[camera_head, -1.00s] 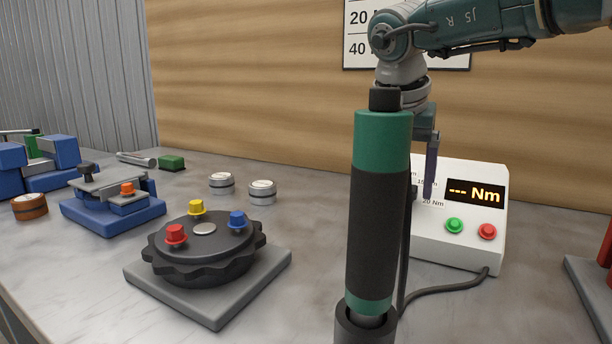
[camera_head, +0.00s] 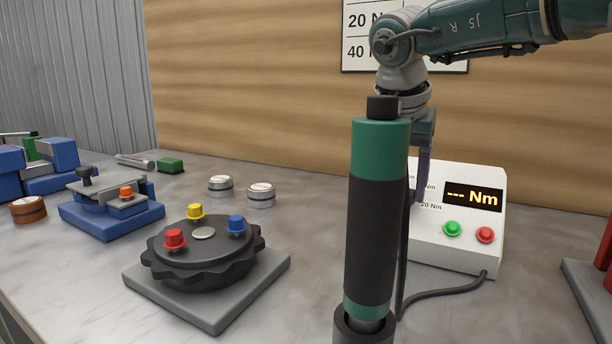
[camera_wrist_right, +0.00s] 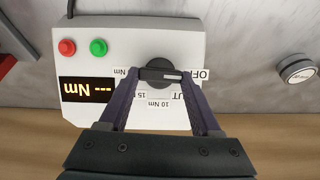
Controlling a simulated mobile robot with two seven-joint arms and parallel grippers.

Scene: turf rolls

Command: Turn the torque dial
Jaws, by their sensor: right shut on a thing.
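The torque dial (camera_wrist_right: 160,86) is a dark round knob with a raised bar across it, on the face of a white control box (camera_head: 441,245). In the right wrist view, labels such as 10 Nm, 15 and OFF ring it. The bar lies roughly level across that picture, with a pale mark toward its right end. My right gripper (camera_wrist_right: 162,76) is shut on the bar, a finger at each end. In the head view my right gripper (camera_head: 421,178) is at the box, and the tool and gripper hide the dial. My left gripper is not in view.
A green and black tool (camera_head: 378,225) stands upright in front of the box. The display (camera_head: 472,196) reads "--- Nm", above a green button (camera_head: 452,228) and a red button (camera_head: 486,235). A black turntable (camera_head: 203,257) with coloured pegs stands left. A cable runs in front.

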